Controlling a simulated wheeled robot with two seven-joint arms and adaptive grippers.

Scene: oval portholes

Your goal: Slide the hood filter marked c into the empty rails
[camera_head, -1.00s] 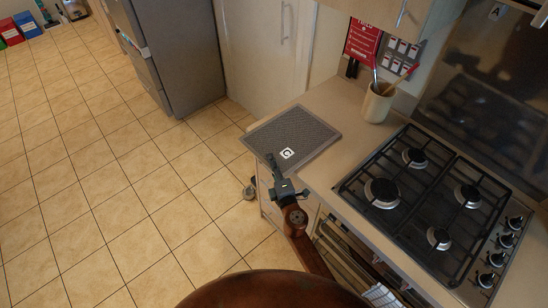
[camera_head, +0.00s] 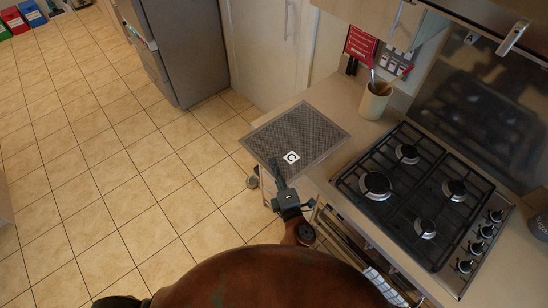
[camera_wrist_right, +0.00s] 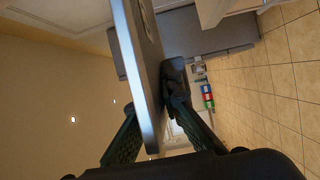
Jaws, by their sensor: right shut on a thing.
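The hood filter marked c (camera_head: 312,128) is a flat grey mesh panel with a pale rim and a white C label near its front corner. My right gripper (camera_head: 279,172) is shut on its near edge and holds it roughly level, overlapping the counter's left end in the head view. In the right wrist view the filter (camera_wrist_right: 140,65) shows edge-on between the two fingers (camera_wrist_right: 152,112). A label A (camera_head: 469,38) shows at the hood, top right. The empty rails cannot be made out. My left gripper is not in view.
A gas hob (camera_head: 415,190) with black grates lies right of the filter. A utensil pot (camera_head: 375,101) stands on the counter (camera_head: 322,168) behind it. A wall cupboard (camera_head: 370,14) hangs above. A grey fridge (camera_head: 180,50) stands at the back left; the tiled floor is open.

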